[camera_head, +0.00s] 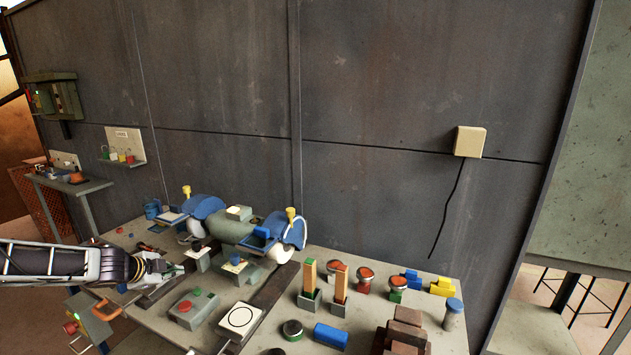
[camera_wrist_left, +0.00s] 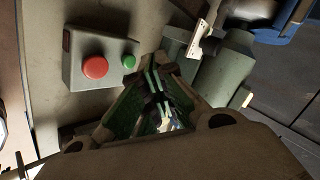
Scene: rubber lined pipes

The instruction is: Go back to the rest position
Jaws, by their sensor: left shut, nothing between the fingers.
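My left gripper (camera_head: 174,269) comes in from the left in the head view and hangs over the left part of the workbench (camera_head: 150,318). It is shut and empty. In the left wrist view its fingers (camera_wrist_left: 156,75) meet at the tips, close to a grey button box (camera_wrist_left: 98,58) with a red and a green button. That button box (camera_head: 191,308) stands on the bench to the right of the gripper in the head view. My right gripper is in neither view.
A blue and grey bench grinder (camera_head: 232,229) stands behind the gripper against the dark wall. Blocks, wooden posts (camera_head: 309,277) and round knobs crowd the bench's right side. A control box (camera_head: 92,318) with an orange handle is below my left arm.

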